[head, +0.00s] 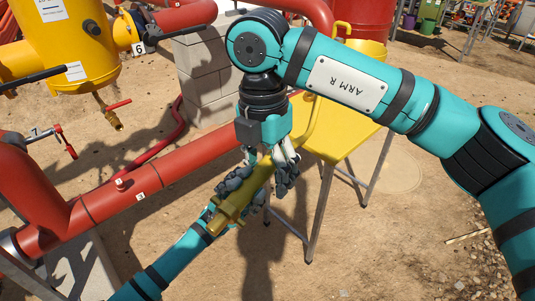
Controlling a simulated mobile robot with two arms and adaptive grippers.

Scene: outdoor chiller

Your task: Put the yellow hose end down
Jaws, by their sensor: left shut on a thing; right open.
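The yellow hose end (238,203), a thick yellow piece with a brass-coloured tip, is held in the air in front of the yellow table (350,142). My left gripper (224,208), reaching up from the lower left, is shut on it near its tip; the hose end partly hides the fingers. My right gripper (262,178) points down from above with its fingers open on either side of the hose end's upper part. Whether these fingers touch it I cannot tell. A yellow hose section (312,122) shows just right of my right gripper, over the table.
Red pipes (140,178) run along the left, with a yellow vessel (75,40) and a brass tap (112,115) above. A grey block pillar (203,72) stands behind. A yellow container (368,48) is behind my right arm. Sandy ground is open at lower right.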

